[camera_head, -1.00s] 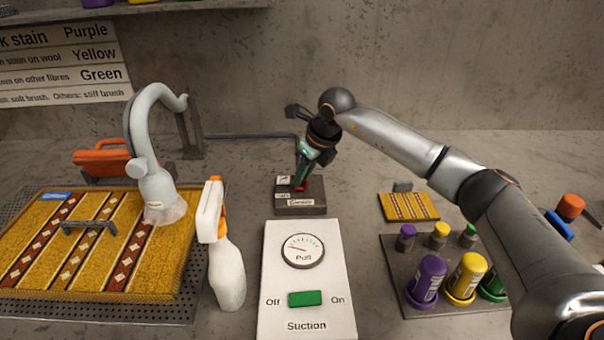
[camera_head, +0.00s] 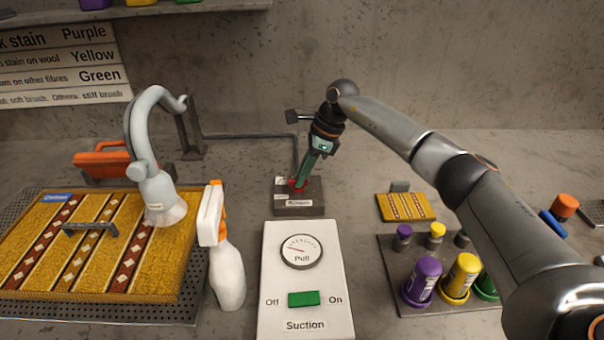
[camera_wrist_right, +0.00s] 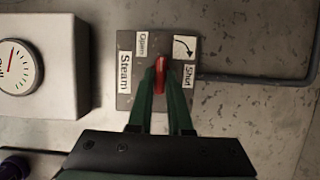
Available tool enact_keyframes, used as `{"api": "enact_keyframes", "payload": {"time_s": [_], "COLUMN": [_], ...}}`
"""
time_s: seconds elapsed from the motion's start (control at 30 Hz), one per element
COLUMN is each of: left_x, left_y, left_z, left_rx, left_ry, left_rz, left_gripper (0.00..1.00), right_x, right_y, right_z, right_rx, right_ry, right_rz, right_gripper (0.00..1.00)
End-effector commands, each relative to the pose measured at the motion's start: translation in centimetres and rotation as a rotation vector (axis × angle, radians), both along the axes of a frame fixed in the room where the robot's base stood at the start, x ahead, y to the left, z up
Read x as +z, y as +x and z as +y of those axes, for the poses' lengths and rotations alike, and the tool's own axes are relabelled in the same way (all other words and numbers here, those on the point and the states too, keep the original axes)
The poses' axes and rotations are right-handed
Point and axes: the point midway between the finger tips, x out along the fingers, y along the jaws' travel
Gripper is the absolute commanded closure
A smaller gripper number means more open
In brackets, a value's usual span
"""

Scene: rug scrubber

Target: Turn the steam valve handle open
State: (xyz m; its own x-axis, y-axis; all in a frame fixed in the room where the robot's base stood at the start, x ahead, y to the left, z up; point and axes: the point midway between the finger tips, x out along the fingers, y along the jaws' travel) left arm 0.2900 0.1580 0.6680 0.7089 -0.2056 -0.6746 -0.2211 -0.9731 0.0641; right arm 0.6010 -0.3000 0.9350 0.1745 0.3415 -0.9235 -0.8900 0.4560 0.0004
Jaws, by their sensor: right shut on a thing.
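The steam valve is a dark block (camera_head: 312,205) on the bench behind the suction box, with a small red handle (camera_head: 297,185) on top. In the right wrist view the red handle (camera_wrist_right: 160,76) lies between the labels "Open" and "Shut", and the block (camera_wrist_right: 124,62) also bears a "Steam" label and a curved arrow. My right gripper (camera_head: 301,181) reaches down onto the handle from above. In the right wrist view its green fingers (camera_wrist_right: 161,92) are shut on the handle, one on each side. The fingertips partly hide the handle. My left gripper is not in view.
A white suction box (camera_head: 335,275) with gauge and green switch stands in front. A spray bottle (camera_head: 228,270) and the rug (camera_head: 110,265) under a hose nozzle (camera_head: 160,195) are left. Bottles in a dark rack (camera_head: 395,270) and a small rug sample (camera_head: 405,207) are right. A pipe (camera_head: 250,136) runs behind.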

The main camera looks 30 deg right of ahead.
Motion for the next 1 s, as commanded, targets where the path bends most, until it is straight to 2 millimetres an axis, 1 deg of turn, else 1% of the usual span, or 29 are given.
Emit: {"api": "enact_keyframes", "payload": {"time_s": [0.2, 0.6, 0.63, 0.87, 1.0], "left_x": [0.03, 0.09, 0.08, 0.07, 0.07], "left_y": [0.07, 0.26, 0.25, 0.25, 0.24], "left_z": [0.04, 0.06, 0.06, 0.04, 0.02], "left_rx": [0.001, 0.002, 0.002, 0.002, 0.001], "left_ry": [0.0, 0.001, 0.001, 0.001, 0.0], "left_rz": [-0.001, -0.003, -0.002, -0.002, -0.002], "left_gripper": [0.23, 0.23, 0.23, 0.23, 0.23], "right_x": [0.14, 0.13, 0.13, 0.07, 0.04], "right_y": [0.1, 0.08, 0.08, 0.05, 0.04], "right_z": [-0.03, -0.03, -0.03, -0.03, -0.04], "right_rx": [0.035, 0.04, 0.04, 0.039, 0.039], "right_ry": [0.0, -0.002, -0.002, -0.001, -0.001], "right_rz": [-0.003, -0.003, -0.003, -0.002, 0.0], "right_gripper": [1.0, 1.0, 0.79, 0.53, 0.53]}}
